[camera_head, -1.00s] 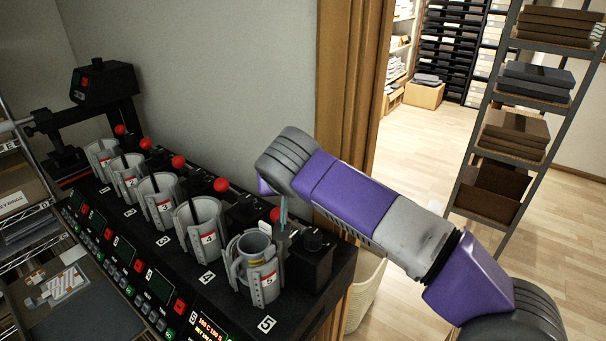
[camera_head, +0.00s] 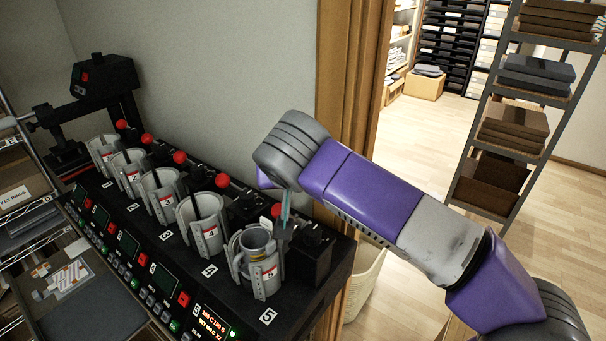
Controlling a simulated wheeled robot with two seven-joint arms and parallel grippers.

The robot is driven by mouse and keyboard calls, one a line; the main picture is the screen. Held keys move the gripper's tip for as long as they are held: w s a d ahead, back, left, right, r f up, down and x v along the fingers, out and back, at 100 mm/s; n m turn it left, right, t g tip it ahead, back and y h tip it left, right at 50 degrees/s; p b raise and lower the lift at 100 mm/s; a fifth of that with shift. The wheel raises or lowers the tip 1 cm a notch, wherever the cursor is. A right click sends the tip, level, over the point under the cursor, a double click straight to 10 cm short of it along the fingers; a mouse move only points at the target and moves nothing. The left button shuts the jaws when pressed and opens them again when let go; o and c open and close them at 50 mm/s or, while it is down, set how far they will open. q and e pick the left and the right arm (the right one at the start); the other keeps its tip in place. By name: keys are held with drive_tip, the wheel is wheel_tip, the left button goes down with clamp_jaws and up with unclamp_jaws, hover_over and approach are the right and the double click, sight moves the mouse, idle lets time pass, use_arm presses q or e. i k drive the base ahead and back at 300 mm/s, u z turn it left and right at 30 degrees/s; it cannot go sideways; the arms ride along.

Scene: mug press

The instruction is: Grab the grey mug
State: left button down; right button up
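The grey mug (camera_head: 252,242) sits upright inside the open-topped clamp of press 5 (camera_head: 266,281), at the near end of the row of mug presses. Its rim and part of its handle show above the clamp; its lower body is hidden. My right gripper (camera_head: 284,229) hangs just right of the mug, beside the red-knobbed lever of press 5. Only a thin teal and grey finger part shows below the wrist, so its opening is unclear. It does not appear to hold the mug. My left gripper is out of view.
Presses 1 to 4 stand in a row to the left, with press 4 (camera_head: 205,222) closest. Their red knobs (camera_head: 222,181) stick up behind. A wall is behind the machine; a bin (camera_head: 366,280) and a shelf rack (camera_head: 520,115) stand to the right.

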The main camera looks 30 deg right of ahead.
sight(252, 241)
drive_tip(key=k, duration=1)
